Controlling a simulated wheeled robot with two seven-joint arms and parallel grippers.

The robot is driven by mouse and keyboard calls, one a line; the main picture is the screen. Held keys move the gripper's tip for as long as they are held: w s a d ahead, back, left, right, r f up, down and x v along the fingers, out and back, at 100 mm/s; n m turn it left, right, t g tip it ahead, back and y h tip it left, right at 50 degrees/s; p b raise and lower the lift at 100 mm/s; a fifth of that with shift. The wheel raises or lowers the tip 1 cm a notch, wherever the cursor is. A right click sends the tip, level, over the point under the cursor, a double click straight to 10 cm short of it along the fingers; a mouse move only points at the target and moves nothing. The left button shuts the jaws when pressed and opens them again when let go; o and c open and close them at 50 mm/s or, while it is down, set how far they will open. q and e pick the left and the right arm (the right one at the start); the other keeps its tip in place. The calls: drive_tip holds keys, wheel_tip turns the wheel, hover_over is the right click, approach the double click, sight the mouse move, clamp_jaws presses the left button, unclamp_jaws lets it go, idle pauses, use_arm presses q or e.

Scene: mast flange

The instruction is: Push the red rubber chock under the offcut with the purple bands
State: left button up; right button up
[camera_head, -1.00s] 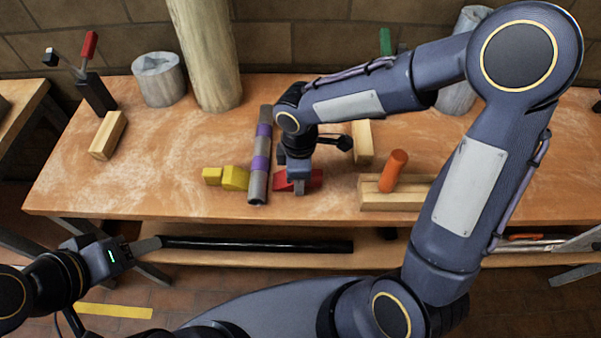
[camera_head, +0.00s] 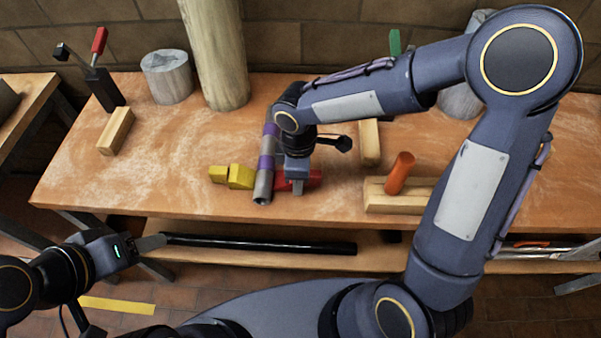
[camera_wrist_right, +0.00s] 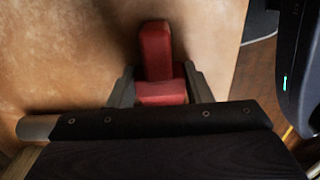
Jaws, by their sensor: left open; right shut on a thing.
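The offcut (camera_head: 263,180) is a grey tube with purple bands, lying on the bench and pointing away from me. Its far end is partly hidden by my right wrist. The red rubber chock (camera_head: 312,180) lies just right of the tube's near part. My right gripper (camera_head: 297,188) points down and is shut on it. In the right wrist view the red chock (camera_wrist_right: 157,55) sits between the fingers (camera_wrist_right: 160,90). Whether it touches the tube is hard to tell. A yellow chock (camera_head: 240,176) sits against the tube's left side. My left gripper (camera_head: 148,243) is open and empty, in front of the bench.
A wooden block with an orange peg (camera_head: 400,175) is to the right. A small wooden block (camera_head: 116,130), a grey cylinder (camera_head: 166,78) and a thick pole (camera_head: 215,50) stand farther left and back. A black bar (camera_head: 260,245) lies below the bench top. The bench's left front is bare.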

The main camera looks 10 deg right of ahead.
drive_tip(key=shift+a, duration=0.15)
drive_tip(key=o, duration=1.1)
wheel_tip(320, 180, up, 8)
drive_tip(key=shift+f, duration=0.1)
